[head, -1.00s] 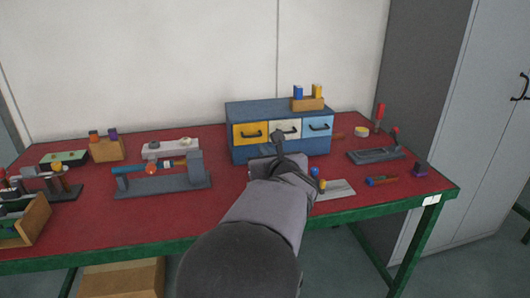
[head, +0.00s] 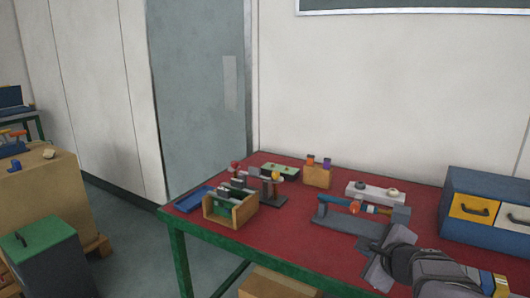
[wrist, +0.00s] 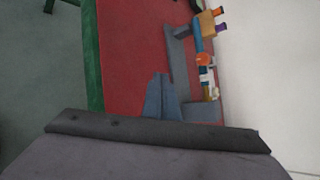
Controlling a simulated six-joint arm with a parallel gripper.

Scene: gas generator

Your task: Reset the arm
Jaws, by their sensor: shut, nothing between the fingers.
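My gripper (head: 377,274) is at the lower right of the head view, over the red table, in front of the grey fixture with the blue and orange parts (head: 362,208). In the wrist view its shut grey fingers (wrist: 160,82) point up the picture over the red tabletop, with nothing held. The fixture (wrist: 180,65) shows beside the fingers there. Whether the fingers touch the table is not clear.
The blue drawer cabinet (head: 455,228) stands right of the fixture. A wooden box (head: 244,213) and a small stand (head: 270,186) are on the table's left part. A wooden block with pegs (head: 316,176) and a white block (head: 368,192) stand behind.

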